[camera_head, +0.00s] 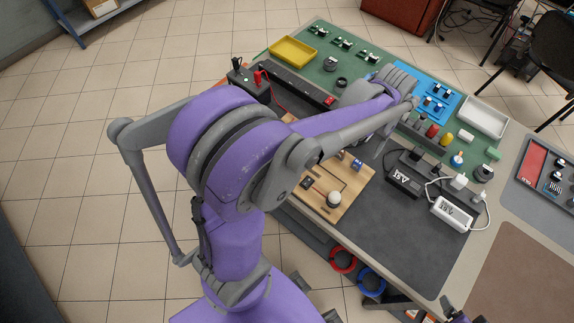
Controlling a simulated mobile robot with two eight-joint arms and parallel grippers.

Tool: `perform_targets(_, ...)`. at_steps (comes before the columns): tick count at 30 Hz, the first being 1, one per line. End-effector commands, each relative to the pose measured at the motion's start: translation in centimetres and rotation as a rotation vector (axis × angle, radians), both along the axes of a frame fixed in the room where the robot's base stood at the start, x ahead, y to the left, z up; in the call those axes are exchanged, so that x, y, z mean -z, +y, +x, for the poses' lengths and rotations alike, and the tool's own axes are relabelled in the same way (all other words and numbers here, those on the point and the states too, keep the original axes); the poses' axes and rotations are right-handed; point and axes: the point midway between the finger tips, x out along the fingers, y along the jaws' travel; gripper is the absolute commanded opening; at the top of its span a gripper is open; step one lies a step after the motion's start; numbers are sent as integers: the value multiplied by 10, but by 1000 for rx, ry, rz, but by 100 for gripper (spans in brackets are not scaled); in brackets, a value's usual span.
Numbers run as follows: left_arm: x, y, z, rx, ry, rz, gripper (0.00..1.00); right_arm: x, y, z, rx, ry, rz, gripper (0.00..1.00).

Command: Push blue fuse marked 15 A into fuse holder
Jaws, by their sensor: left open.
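A wooden board (345,207) lies on the bench with a dark block, a white round knob and a small blue piece (357,165) at its upper right. The blue piece may be the fuse in its holder; the 15 A mark is too small to read, and I cannot tell how deep it sits. My left arm reaches across from the left. My left gripper (384,132) is open, just above and to the right of the board's far end, partly hidden by the arm. I see no contact with the blue piece.
A blue tray (456,98) with small parts and a white tray (484,118) stand at the back right. A yellow tray (293,50) stands at the far left. Black and white adapters with cables lie right of the board. The dark mat (405,240) in front is clear.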

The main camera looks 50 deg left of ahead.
Motion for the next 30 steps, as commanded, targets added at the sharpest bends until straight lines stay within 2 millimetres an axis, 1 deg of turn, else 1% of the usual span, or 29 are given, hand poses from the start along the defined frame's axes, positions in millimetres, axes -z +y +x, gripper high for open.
perform_targets(9,1,0,0,0,0,0,65,1,0,0,0,0,0,88)
perform_targets(14,7,0,0,0,1,0,65,5,0,-2,0,4,0,88)
perform_targets(20,27,0,-1,1,2,1,65,20,0,-8,0,16,0,88)
perform_targets(30,77,0,-1,1,2,1,65,59,0,-20,0,39,0,88)
